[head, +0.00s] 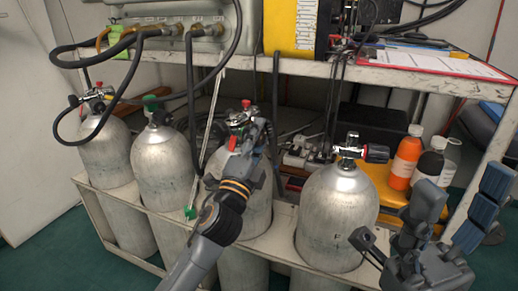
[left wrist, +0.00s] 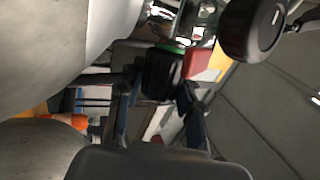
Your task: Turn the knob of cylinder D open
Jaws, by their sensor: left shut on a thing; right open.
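Several grey cylinders stand in a rack. The third cylinder from the left (head: 256,205) has its valve (head: 238,122) partly hidden by my left gripper (head: 262,135). In the left wrist view, my left gripper (left wrist: 158,105) is shut on a dark ridged knob (left wrist: 162,75) with a green ring behind it. The rightmost cylinder (head: 338,205) carries a small letter that looks like F. The second cylinder (head: 163,172) and leftmost cylinder (head: 105,152) show no readable letter, so I cannot tell which is D. My right gripper (head: 455,205) is open and empty, right of the rightmost cylinder.
A shelf (head: 290,67) with hoses and a panel (head: 180,20) runs above the cylinders. A large black knob (left wrist: 253,28) is close to my left gripper in the left wrist view.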

